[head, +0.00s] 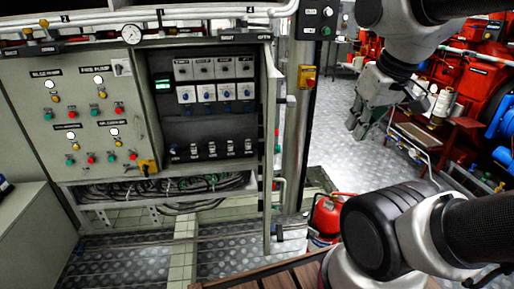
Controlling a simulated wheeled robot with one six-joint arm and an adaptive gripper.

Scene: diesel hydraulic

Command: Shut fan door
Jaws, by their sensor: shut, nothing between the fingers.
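A grey electrical cabinet (75,75) stands at the left, its right bay open and showing breakers and switches (213,80). A narrow grey door (270,165) stands open at the bay's right side, seen nearly edge-on, and I take it to be the fan door. A small dark part shows near its lower end. Its broad face is mostly hidden by this angle, and I cannot read a fan label on it. My gripper (356,130) hangs from my arm at the upper right, pointing down, with its fingers shut and empty. In the picture it is well right of the door, apart from it.
A metal post with a yellow-red switch box (307,77) stands between the door and my gripper. A red extinguisher (326,215) is on the floor below. Red machinery (470,75) fills the right. Bare metal floor (340,155) lies between. A brown slatted surface (280,277) is in front.

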